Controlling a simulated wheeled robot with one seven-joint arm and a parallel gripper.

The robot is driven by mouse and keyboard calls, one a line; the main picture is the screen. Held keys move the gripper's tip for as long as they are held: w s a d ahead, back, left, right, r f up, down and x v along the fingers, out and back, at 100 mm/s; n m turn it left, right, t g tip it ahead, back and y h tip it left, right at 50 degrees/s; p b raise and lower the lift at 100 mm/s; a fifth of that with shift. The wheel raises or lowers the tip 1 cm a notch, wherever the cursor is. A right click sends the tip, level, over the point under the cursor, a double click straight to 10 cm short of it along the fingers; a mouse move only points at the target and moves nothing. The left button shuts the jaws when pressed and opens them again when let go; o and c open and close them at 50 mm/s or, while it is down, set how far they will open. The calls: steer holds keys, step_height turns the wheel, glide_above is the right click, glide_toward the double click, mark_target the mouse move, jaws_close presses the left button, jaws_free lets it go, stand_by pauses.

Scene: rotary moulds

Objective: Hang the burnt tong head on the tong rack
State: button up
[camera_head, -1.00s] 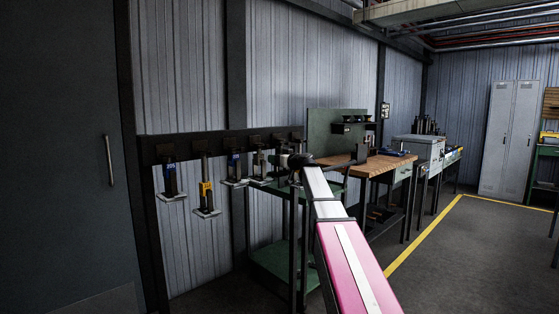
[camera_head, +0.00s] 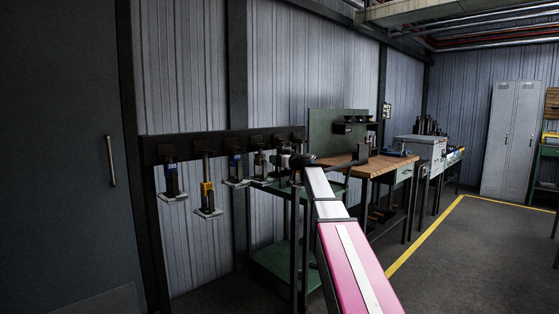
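The tong rack is a dark horizontal rail (camera_head: 222,145) on a dark post, left of centre in the head view. Several tong heads hang from it in a row. One has a blue label (camera_head: 171,180), one a yellow label (camera_head: 207,186), and another a blue label (camera_head: 235,170). My pink and white arm reaches from the lower right to the rack's right end. My gripper (camera_head: 298,163) is small and dark there, beside the hanging heads. Its fingers and anything in them are too small and partly hidden to make out. I cannot tell which head is the burnt one.
A green metal stand (camera_head: 283,262) is below and behind the rack's right end. A wood-topped workbench (camera_head: 372,166) with a green back panel is to its right. Grey lockers (camera_head: 510,135) stand far right. The floor beyond the yellow line is open.

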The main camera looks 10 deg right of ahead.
steer(key=shift+f, duration=0.3)
stand_by(0.4)
steer(key=o, duration=1.3)
steer(key=shift+o, duration=0.2)
steer(key=v, duration=1)
steer(key=s+a+f+m+g+h, duration=0.1)
steer(key=s+a+f+g, duration=0.3)
steer(key=f, duration=0.6)
steer(key=s+d+f+m+g+h, duration=0.15)
steer(key=s+f, duration=0.35)
steer(key=f, duration=0.6)
steer(key=s+a+f+m+g+h, duration=0.1)
steer(key=s+a+f+g+h, duration=0.3)
steer(key=f, duration=0.6)
steer(key=s+d+f+m+g+h, duration=0.2)
steer(key=s+f, duration=0.8)
steer(key=s, duration=0.1)
steer(key=s+d+f+m+g+h, duration=0.1)
steer(key=s+d+f+g+h, duration=0.1)
steer(key=s+f, duration=0.8)
steer(key=shift+s+d+m+g, duration=0.35)
steer(key=shift+s+g, duration=0.05)
steer(key=shift+g, duration=0.15)
